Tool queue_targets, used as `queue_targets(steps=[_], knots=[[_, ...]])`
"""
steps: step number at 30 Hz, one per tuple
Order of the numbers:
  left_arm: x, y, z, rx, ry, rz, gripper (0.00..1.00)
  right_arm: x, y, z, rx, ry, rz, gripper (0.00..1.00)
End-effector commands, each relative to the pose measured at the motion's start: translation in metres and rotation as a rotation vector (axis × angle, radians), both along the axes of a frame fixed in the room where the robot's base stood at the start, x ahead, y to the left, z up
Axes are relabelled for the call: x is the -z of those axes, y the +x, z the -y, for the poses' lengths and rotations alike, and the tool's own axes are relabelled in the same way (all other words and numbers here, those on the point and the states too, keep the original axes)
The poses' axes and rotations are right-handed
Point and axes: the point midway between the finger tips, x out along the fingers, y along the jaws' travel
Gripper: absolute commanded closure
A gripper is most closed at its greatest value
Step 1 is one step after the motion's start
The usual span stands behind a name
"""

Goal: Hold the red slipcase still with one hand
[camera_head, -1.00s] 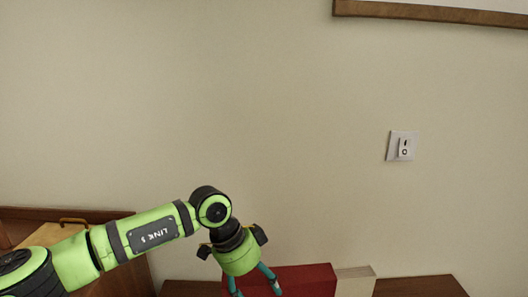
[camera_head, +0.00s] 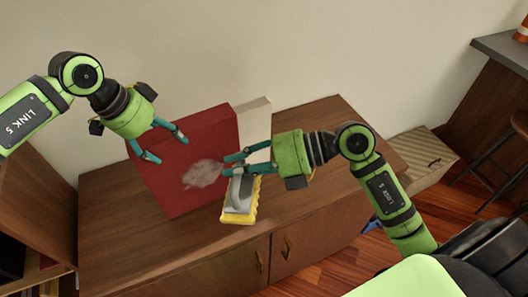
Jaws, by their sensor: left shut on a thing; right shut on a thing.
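The red slipcase (camera_head: 195,128) stands upright on the wooden cabinet, with a pale grey smudge (camera_head: 203,173) on its broad front face. My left gripper (camera_head: 167,149) is shut on the slipcase at its upper left part, one finger near the left edge and one across the top. My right gripper (camera_head: 230,164) is in front of the slipcase's right side. It is shut on a grey and yellow block-like tool (camera_head: 240,199) that hangs below its fingers. I cannot tell whether the tool touches the slipcase.
A cream block (camera_head: 256,119) stands against the slipcase's right side. The wooden cabinet top (camera_head: 310,118) is clear to the right. A wooden shelf unit (camera_head: 40,215) is at the left. A box (camera_head: 422,157), a dark counter (camera_head: 505,48) and a stool (camera_head: 490,160) are at the right.

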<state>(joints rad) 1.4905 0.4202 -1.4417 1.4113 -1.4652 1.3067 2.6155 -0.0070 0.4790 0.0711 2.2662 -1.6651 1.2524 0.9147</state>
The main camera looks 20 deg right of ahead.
Motion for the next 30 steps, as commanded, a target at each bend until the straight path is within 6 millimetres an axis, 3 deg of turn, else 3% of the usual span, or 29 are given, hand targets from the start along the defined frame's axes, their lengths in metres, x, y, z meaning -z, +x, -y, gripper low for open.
queue_targets(steps=[3,13,21,26,30], knots=[[0.008,-0.004,-0.001,0.004,0.011,-0.016,0.74,-0.008,0.000,-0.035,-0.124,-0.067,-0.022,1.00],[0.008,-0.004,-0.001,0.004,0.011,-0.016,0.74,-0.016,-0.021,-0.122,-0.516,-0.316,-0.082,1.00],[0.008,-0.004,-0.001,0.004,0.011,-0.015,0.74,-0.001,-0.058,-0.184,-1.013,-0.695,-0.005,1.00],[0.008,-0.004,-0.001,0.004,0.011,-0.015,0.74,0.027,-0.075,-0.198,-1.326,-0.963,0.172,1.00],[0.008,-0.003,-0.001,0.003,0.011,-0.014,0.74,0.059,-0.078,-0.190,-1.545,-1.170,0.397,1.00]])
